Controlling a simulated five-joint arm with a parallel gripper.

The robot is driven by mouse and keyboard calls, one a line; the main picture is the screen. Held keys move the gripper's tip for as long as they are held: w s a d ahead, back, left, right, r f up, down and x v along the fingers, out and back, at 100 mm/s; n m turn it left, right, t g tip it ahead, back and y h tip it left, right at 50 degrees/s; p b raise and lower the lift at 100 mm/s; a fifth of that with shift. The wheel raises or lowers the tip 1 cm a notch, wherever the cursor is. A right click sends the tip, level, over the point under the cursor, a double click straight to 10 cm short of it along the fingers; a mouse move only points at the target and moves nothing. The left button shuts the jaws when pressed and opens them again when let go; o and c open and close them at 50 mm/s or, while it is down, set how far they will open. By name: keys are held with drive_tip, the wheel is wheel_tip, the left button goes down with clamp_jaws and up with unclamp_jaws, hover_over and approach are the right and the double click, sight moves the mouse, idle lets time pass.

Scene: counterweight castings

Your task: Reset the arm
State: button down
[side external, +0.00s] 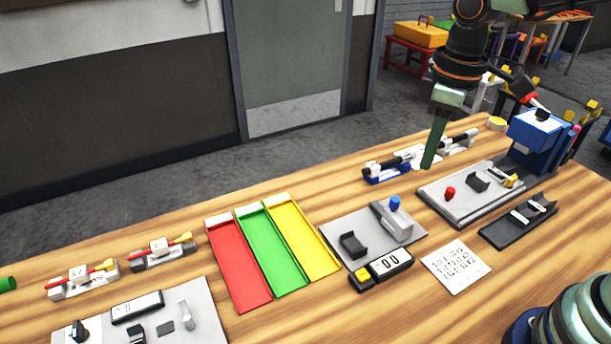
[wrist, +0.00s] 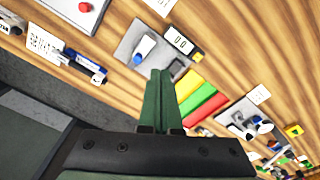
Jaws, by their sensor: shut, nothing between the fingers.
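My gripper (side external: 429,164) has long green fingers that point down. It hangs above the back of the wooden table, in front of the black-and-white devices and left of the blue box. In the wrist view the two green fingers (wrist: 159,74) lie together, shut and empty. No casting shows in or against the fingers. My arm comes down from the top right of the side view.
Red (side external: 238,262), green (side external: 272,250) and yellow (side external: 303,238) trays lie mid-table. Right of them are a grey plate with a blue knob (side external: 395,203), a display (side external: 389,263), a red-button plate (side external: 435,206) and a blue box (side external: 535,145). Bare wood lies at the front.

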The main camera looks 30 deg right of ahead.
drive_tip(key=s+d+r+m+t, duration=0.2)
drive_tip(key=d+r+m+t, duration=0.1)
drive_tip(key=d+m+t, duration=0.2)
drive_tip(key=shift+s+d+m, duration=0.4)
drive_tip(key=shift+d+m, duration=0.3)
drive_tip(key=shift+d, duration=0.15)
